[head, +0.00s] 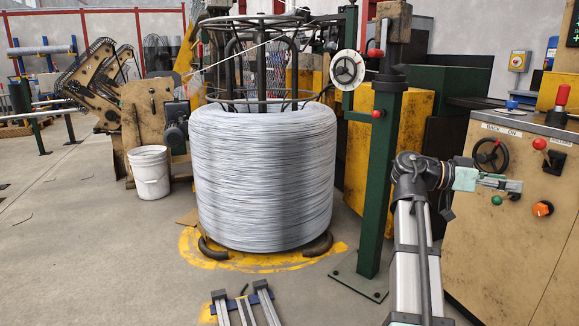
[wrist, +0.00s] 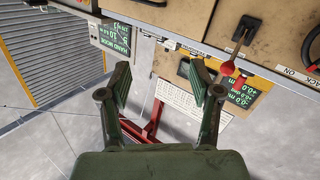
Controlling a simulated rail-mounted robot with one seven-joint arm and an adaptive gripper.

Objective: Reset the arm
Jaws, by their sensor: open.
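My gripper (wrist: 158,82) is open and empty in the wrist view, its two dark green fingers spread apart with nothing between them. In the head view my arm rises at the lower right and bends at an elbow. My gripper (head: 512,185) there points right, in front of the control cabinet (head: 490,245). Whether it touches the cabinet cannot be told from this view.
The cabinet carries a black handwheel (head: 491,154), levers and knobs. A large wire coil (head: 264,180) stands centre, with a green post (head: 381,180) beside it. A white bucket (head: 149,173) stands left. The wrist view shows a red stand (wrist: 153,122) and green displays (wrist: 116,40).

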